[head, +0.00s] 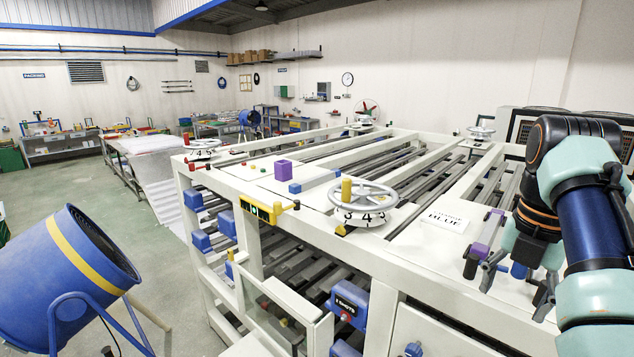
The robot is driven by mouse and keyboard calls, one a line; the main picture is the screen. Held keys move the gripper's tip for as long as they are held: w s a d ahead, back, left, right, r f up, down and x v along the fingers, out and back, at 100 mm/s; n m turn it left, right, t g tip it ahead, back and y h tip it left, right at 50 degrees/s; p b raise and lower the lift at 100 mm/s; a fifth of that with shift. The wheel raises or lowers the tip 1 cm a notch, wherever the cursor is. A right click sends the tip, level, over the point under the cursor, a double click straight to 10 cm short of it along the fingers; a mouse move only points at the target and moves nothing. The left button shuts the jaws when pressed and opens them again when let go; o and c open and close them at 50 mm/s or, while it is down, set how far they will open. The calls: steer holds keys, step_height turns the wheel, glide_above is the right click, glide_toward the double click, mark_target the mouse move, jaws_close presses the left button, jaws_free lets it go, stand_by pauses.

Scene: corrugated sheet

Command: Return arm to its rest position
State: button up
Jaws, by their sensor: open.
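My arm comes in from the right edge of the head view and bends down over the right part of the white machine (462,262). My gripper (512,287) points down, its dark fingers spread apart at the machine's right side. I see nothing held between the fingers. A purple and grey part (487,233) lies just left of the gripper, close to one finger; I cannot tell whether they touch. A white label plate (444,220) lies on the machine top to the left of the gripper.
A blue drum fan (65,275) stands on the floor at left.

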steer(key=w+a+f+m+t+h+p, duration=0.1)
steer(key=w+a+f+m+t, duration=0.1)
steer(key=w+a+f+m, duration=0.45)
steer(key=w+a+f+m+t+p, duration=0.2)
steer(key=w+a+f+m+t, duration=0.25)
steer(key=a+f, duration=0.35)
steer(key=s+a+f+m+t, duration=0.2)
steer(key=s+a+f+m, duration=0.2)
steer(key=s+a+m, duration=0.25)
steer(key=s+a+r+m+t+p, duration=0.1)
steer(key=s+a+m, duration=0.3)
steer(key=s, duration=0.4)
steer(key=s+a+r+m+t+y, duration=0.1)
steer(key=s+a+r+m+t, duration=0.1)
steer(key=s+a, duration=0.4)
steer(key=shift+s+a+m+t+p, duration=0.25)
steer(key=shift+s+m+t+p, duration=0.1)
steer(key=shift+s+m, duration=0.55)
steer(key=shift+f, duration=0.1)
